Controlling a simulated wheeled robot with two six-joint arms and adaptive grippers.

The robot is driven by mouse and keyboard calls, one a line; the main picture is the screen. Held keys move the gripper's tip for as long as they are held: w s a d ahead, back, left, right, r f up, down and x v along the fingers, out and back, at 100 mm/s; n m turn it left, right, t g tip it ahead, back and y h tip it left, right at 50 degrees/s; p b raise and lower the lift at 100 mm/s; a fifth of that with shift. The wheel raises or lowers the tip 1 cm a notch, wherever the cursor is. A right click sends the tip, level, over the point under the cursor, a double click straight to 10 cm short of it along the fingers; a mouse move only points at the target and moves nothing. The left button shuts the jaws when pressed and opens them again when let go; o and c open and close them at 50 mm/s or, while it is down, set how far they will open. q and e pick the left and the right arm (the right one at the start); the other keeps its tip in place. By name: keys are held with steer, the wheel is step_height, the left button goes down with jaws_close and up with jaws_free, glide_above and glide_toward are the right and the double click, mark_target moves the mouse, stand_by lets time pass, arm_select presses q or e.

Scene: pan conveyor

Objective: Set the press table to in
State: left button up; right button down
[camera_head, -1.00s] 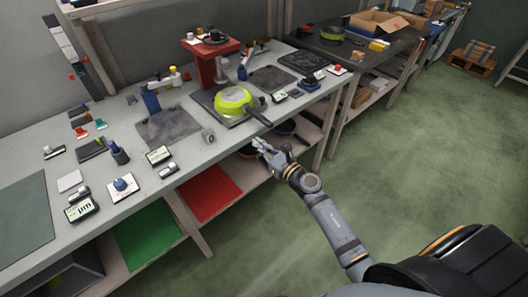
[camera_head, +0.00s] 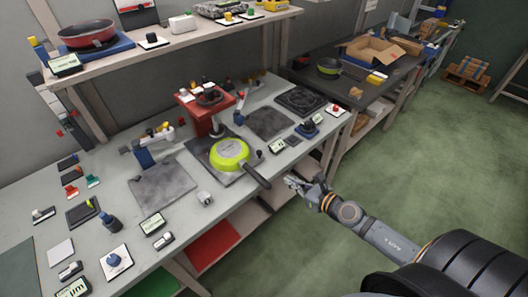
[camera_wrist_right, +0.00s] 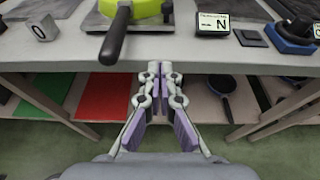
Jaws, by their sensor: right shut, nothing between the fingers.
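In the right wrist view the pan's handle (camera_wrist_right: 117,32) hangs at the bench edge. My right gripper (camera_head: 291,183) is shut and empty, just off the bench's front edge, right of the handle; it also shows in the right wrist view (camera_wrist_right: 161,68). I cannot tell which part is the press table. My left gripper is not in view.
A shelf below holds a red sheet (camera_head: 211,245) and pans (camera_wrist_right: 221,89). An upper shelf (camera_head: 182,48) overhangs the back.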

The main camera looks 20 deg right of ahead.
mark_target(271, 177)
steer(key=x, duration=0.9)
steer(key=shift+w+a+p, duration=0.15)
steer(key=shift+a+p, duration=0.15)
steer(key=shift+w+a+p, duration=0.15)
steer(key=shift+w+a, duration=0.1)
steer(key=shift+w, duration=0.35)
steer(key=shift+w+a+p, duration=0.15)
steer(key=shift+w+a, duration=0.05)
steer(key=shift+w, duration=0.35)
steer(key=shift+w+a, duration=0.1)
steer(key=shift+w, duration=0.25)
steer(key=shift+w+a, duration=0.1)
steer(key=shift+w, duration=0.15)
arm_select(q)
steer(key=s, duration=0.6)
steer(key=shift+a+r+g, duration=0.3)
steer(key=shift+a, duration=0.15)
